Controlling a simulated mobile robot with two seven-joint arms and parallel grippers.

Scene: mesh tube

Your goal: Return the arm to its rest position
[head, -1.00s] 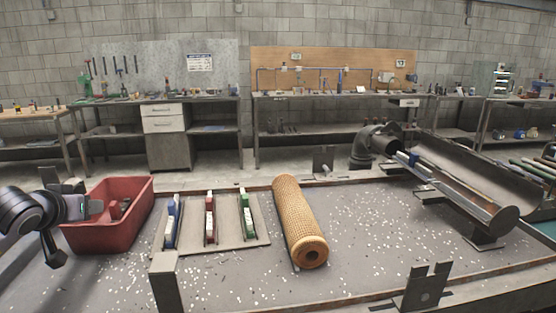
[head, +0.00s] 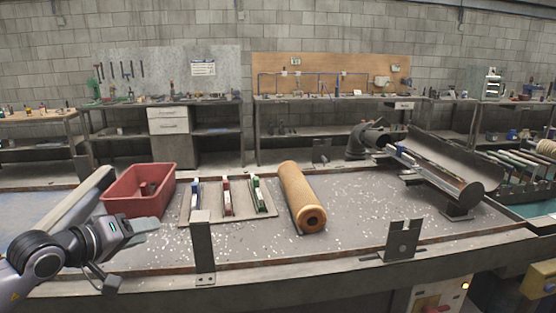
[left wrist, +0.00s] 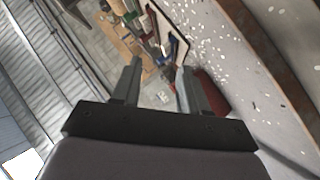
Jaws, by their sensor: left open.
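My left gripper (head: 138,232) is at the lower left of the head view, in front of the red bin and the table's near edge. In the left wrist view its two fingers (left wrist: 158,88) stand apart with nothing held between them. My left arm comes in from the lower left corner. My right gripper is not in view.
A red bin (head: 113,198) stands on the table, beside a tray (head: 243,218) with blue, red and green pieces. A tan mesh tube (head: 296,190) lies right of it. Upright metal brackets (head: 203,250) (head: 404,238) stand along the near edge. A dark trough (head: 440,175) is at right.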

